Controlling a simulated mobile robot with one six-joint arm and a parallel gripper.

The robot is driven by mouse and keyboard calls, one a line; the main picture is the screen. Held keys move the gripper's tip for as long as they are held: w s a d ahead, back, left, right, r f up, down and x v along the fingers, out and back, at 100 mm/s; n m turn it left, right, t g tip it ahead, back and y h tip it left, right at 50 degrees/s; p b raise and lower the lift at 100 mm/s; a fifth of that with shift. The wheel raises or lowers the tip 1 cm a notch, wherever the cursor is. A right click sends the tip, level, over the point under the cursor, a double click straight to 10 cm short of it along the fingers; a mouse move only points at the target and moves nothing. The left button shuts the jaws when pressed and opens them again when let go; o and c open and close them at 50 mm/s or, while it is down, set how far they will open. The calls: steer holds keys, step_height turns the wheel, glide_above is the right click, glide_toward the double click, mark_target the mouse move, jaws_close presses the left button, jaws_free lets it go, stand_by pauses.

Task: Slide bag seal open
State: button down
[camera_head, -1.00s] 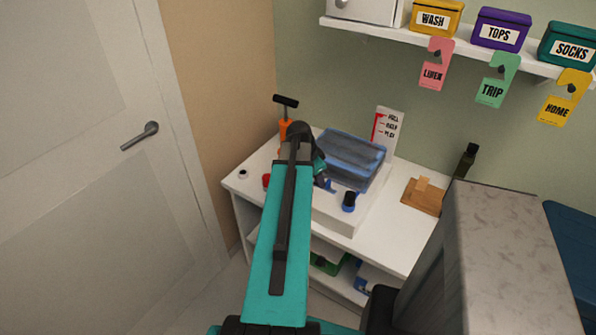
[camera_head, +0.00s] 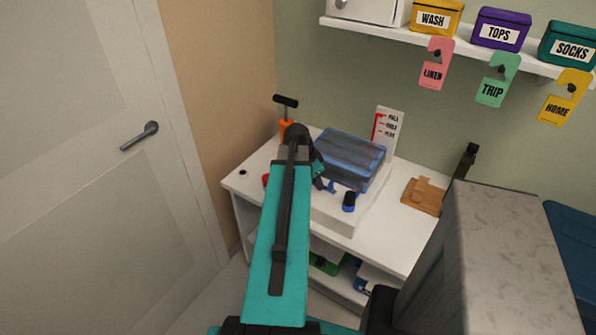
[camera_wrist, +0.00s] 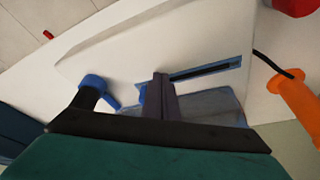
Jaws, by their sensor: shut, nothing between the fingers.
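The translucent blue bag (camera_head: 350,158) lies on a raised white base (camera_head: 338,213) on the white table, with dark folds inside it. In the wrist view, part of the bag (camera_wrist: 208,103) shows beyond my fingers, beside a blue-edged strip with a dark slot (camera_wrist: 205,70). My gripper (camera_wrist: 159,80) is shut and empty, its dark fingertips close to the near end of this strip. A small blue piece (camera_wrist: 143,96) sits beside the fingers, partly hidden by them; I cannot tell whether they touch. In the head view, my arm hides part of the bag's left side.
A black and blue knob (camera_head: 349,201) stands on the base, and shows at left in the wrist view (camera_wrist: 92,84). An orange pump with a black handle (camera_head: 286,120) stands at the back left. A marked level card (camera_head: 387,128) and a wooden block (camera_head: 424,195) are nearby.

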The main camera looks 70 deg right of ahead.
steer(key=shift+w+a, duration=0.25)
steer(key=shift+r, duration=0.1)
stand_by(0.3)
steer(key=shift+w+a+r+p, duration=0.15)
steer(key=shift+a+r+p, duration=0.45)
steer(key=shift+r, duration=0.4)
steer(key=shift+w+a+r+p, duration=0.2)
steer(key=shift+a+r+p, duration=0.45)
steer(key=shift+r, duration=0.3)
steer(key=shift+w+a+r+p, duration=0.15)
steer(key=shift+a+r+p, duration=0.3)
steer(key=shift+a+r, duration=0.4)
steer(key=shift+d+r, duration=0.15)
